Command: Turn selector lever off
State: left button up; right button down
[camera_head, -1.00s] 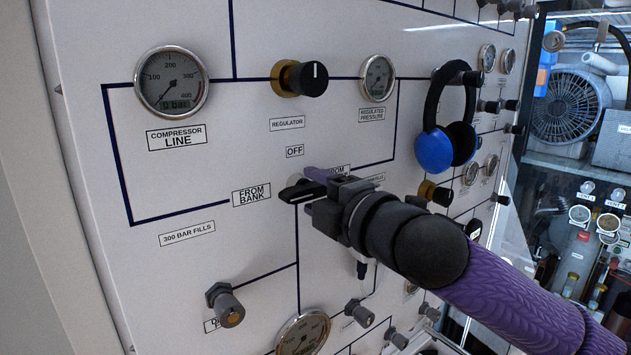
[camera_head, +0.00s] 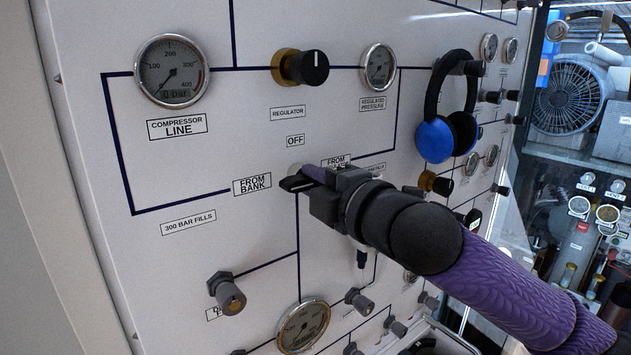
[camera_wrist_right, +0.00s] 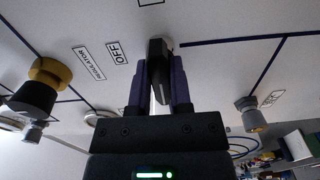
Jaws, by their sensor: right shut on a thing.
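The selector lever (camera_head: 293,184) is a small black handle on the white panel, below the OFF label (camera_head: 295,140) and between two FROM labels. My right gripper (camera_head: 306,178) is at the lever, with its purple fingers shut on it. In the right wrist view, the black lever (camera_wrist_right: 158,58) sits between the two purple fingers of the gripper (camera_wrist_right: 159,82), and the OFF label (camera_wrist_right: 113,53) is to its left. The gripper hides part of the lever in the head view, so its exact angle is hard to tell. My left gripper is not in view.
The regulator knob (camera_head: 302,67) and two gauges sit above the lever. Blue and black ear defenders (camera_head: 436,139) hang to the right. A FROM BANK label (camera_head: 252,185) is at left. Valve knobs (camera_head: 227,293) and a gauge (camera_head: 303,327) stand out below. The panel around OFF is clear.

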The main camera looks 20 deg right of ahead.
jog(key=shift+m, duration=0.3)
jog(key=m+p, duration=0.2)
jog(key=m, duration=0.1)
jog(key=shift+m, duration=0.4)
jog(key=m+p, duration=0.2)
jog(key=m, duration=0.2)
jog(key=shift+r, duration=0.1)
jog(key=m+p, duration=0.3)
jog(key=m, duration=0.2)
jog(key=shift+m+p, duration=1.6)
jog(key=shift+m, duration=0.5)
jog(key=c, duration=0.5)
grip_release()
jog(key=shift+c, duration=0.2)
